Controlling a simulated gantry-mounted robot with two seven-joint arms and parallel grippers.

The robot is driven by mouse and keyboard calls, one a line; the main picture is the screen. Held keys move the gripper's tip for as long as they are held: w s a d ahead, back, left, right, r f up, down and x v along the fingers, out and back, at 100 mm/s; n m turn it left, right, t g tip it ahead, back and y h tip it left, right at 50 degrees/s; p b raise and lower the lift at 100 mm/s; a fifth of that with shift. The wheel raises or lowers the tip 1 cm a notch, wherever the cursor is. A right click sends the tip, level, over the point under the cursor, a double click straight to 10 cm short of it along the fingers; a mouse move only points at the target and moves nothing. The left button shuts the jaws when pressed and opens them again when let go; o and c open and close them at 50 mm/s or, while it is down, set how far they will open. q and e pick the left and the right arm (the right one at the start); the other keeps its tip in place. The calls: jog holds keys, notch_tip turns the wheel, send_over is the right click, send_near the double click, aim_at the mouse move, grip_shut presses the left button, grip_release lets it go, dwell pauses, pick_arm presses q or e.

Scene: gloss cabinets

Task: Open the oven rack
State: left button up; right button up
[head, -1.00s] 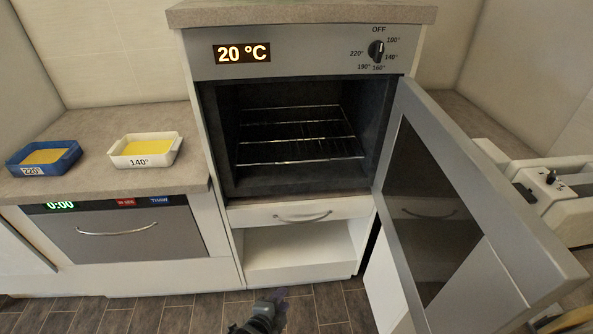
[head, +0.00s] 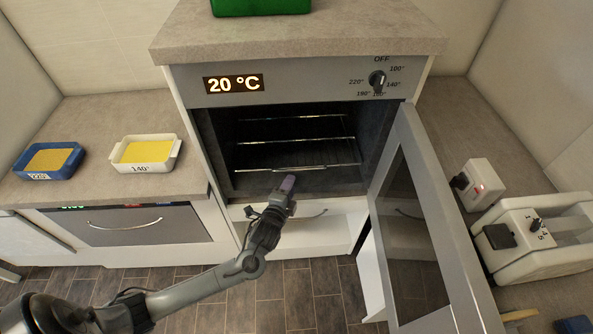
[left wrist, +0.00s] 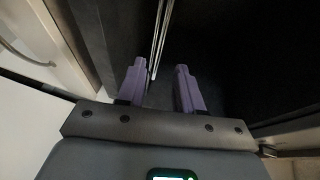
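The oven (head: 232,182) is open, and its door (head: 438,195) is swung out to the right. Inside, the wire oven rack (head: 335,166) lies level, with its front bar near the opening. My left gripper (head: 286,184) reaches in from the left, its purple fingers just in front of and slightly below the front bar. In the left wrist view the left gripper (left wrist: 160,68) is open, and thin metal rack rods (left wrist: 158,42) run up between its fingers, nearer the left one. I cannot tell whether they touch. My right gripper is out of view.
A blue dish (head: 48,160) and a white 140° dish (head: 146,151) stand on the left counter. A handled drawer (head: 330,212) sits below the oven. A toaster (head: 535,240) is on the right counter. The floor in front is clear.

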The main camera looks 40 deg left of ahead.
pick_arm(q)
jog(key=x, duration=0.7)
jog(key=shift+w, duration=0.25)
jog(key=shift+a, duration=0.15)
grip_shut()
jog(key=shift+f, duration=0.1)
dwell(1.0)
